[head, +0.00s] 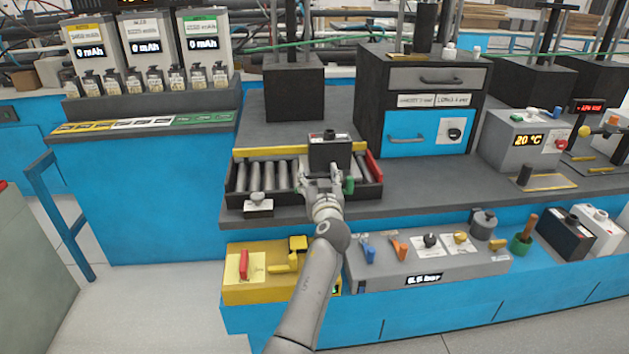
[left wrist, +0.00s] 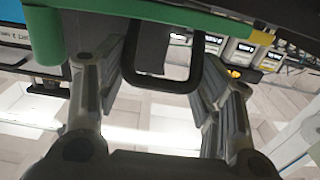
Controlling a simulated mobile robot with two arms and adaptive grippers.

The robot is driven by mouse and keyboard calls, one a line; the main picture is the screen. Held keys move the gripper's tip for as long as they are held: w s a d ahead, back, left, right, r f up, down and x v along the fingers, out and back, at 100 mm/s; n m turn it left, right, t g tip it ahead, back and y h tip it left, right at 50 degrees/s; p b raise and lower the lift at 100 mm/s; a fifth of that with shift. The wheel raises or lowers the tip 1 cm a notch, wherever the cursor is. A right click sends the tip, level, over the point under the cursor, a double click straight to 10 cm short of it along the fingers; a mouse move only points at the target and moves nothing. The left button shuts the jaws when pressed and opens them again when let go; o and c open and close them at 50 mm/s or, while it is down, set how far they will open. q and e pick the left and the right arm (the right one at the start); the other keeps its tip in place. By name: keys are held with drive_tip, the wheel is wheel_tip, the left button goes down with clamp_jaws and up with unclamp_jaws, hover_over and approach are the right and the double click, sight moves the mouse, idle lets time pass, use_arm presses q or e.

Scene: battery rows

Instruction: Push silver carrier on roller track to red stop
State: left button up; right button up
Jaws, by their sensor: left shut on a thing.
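The carrier (head: 330,154) is a dark grey box with a small label on top, more dark than silver in this light. It stands on the right part of the roller track (head: 234,190). The red stop (head: 374,168) is at the track's right end, with a small gap between it and the carrier. My left gripper (head: 320,183) is at the carrier's front side. In the left wrist view a black loop handle (left wrist: 164,84) is between its fingers, and the gripper is shut on it. The gripper hides the carrier's lower front. My right gripper is not in view.
A yellow rail (head: 262,152) runs behind the rollers. A green piece (head: 349,185) is just right of the gripper, and a small silver knob block (head: 258,205) is at the track's front left. A black and blue drawer cabinet (head: 420,100) stands behind to the right.

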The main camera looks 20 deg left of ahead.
use_arm(q)
drive_tip(key=o, duration=1.2)
drive_tip(key=shift+c, duration=0.2)
wheel_tip(320, 180, up, 10)
drive_tip(key=shift+f, duration=0.1)
